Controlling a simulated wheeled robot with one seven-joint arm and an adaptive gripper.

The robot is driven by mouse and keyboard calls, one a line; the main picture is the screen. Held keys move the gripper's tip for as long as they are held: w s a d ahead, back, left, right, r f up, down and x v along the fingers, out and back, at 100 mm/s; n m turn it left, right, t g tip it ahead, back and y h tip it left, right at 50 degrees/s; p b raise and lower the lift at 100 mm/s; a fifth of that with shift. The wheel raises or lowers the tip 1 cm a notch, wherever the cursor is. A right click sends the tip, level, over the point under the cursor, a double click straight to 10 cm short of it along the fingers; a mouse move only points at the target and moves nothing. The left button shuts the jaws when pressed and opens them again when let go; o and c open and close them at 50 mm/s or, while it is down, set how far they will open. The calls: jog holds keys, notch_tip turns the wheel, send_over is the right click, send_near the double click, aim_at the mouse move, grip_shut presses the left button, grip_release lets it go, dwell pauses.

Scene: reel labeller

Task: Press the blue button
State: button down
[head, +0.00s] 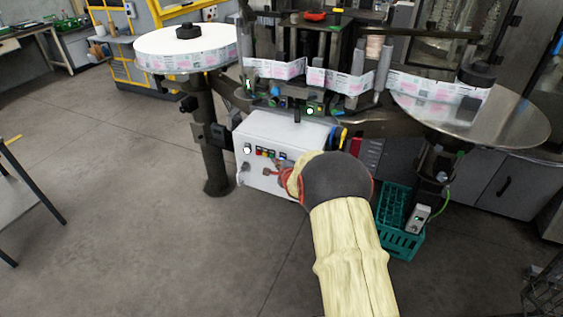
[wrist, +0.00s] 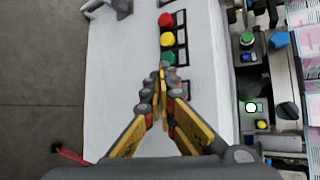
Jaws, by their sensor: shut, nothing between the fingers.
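The white control box (head: 292,137) carries a row of small coloured buttons. In the wrist view its panel (wrist: 115,75) shows a red button (wrist: 166,20), a yellow button (wrist: 167,39) and a green button (wrist: 168,58) in a line. My gripper (wrist: 163,76) is shut and empty, its fingertips just below the green button in the picture. The fingers cover the spot past green, where only a dark plate edge peeks out. I cannot tell whether the tips touch the panel. In the head view my forearm and wrist hide part of the box.
A labelling machine stands above the box, with a white reel (head: 185,45) at left and a metal turntable (head: 505,122) at right. A green crate (head: 402,242) stands on the floor at right. In the wrist view, machine parts with a lit button (wrist: 251,107) lie at right.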

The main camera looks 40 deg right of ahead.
jog(key=shift+a, duration=0.1)
jog(key=shift+s+a, duration=0.35)
jog(key=shift+a, duration=0.35)
jog(key=shift+a, duration=0.1)
jog(key=a, duration=0.1)
jog(key=s+a, duration=0.1)
jog(key=a, duration=0.1)
jog(key=s+a+p, duration=0.1)
jog(key=shift+a, duration=0.25)
dwell(0.9)
